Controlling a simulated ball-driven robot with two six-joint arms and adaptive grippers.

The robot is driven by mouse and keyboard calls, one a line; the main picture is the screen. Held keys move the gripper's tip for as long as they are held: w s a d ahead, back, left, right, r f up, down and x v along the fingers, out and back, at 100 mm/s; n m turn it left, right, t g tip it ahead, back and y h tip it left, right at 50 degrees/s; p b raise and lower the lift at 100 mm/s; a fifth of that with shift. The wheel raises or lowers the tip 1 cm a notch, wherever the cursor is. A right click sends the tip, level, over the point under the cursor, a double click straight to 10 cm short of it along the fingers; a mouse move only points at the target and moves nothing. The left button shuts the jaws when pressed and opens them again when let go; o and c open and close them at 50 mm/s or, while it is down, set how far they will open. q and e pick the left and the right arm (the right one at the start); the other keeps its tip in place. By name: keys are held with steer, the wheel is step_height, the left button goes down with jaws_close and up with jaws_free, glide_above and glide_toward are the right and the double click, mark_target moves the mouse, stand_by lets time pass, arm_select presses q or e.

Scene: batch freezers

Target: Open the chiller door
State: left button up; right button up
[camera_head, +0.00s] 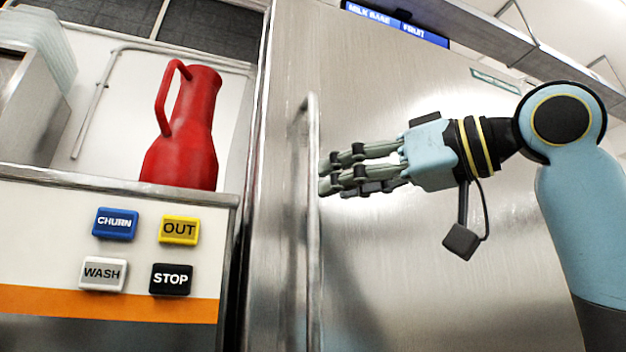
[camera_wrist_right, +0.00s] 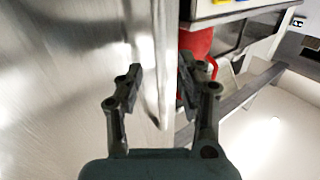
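The chiller door (camera_head: 400,280) is a large brushed-steel panel filling the middle and right of the head view. It looks shut. Its long vertical bar handle (camera_head: 313,250) runs down near the door's left edge. My right gripper (camera_head: 326,175) comes in from the right, its fingertips at the right side of the bar. In the right wrist view the handle (camera_wrist_right: 163,45) shows between the two spread fingers of my right gripper (camera_wrist_right: 160,80). The gripper is open, with a gap left of the bar; contact at the right finger cannot be told. My left gripper is out of view.
Left of the door, a red jug (camera_head: 185,140) stands on a steel ledge (camera_head: 110,183). Below are the CHURN (camera_head: 115,223), OUT (camera_head: 179,230), WASH (camera_head: 103,273) and STOP (camera_head: 170,279) buttons. A blue sign (camera_head: 395,22) is at the top.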

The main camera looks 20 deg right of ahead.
mark_target(311, 191)
steer(key=shift+p+x, duration=0.3)
steer(key=shift+x, duration=2.4)
jaws_close()
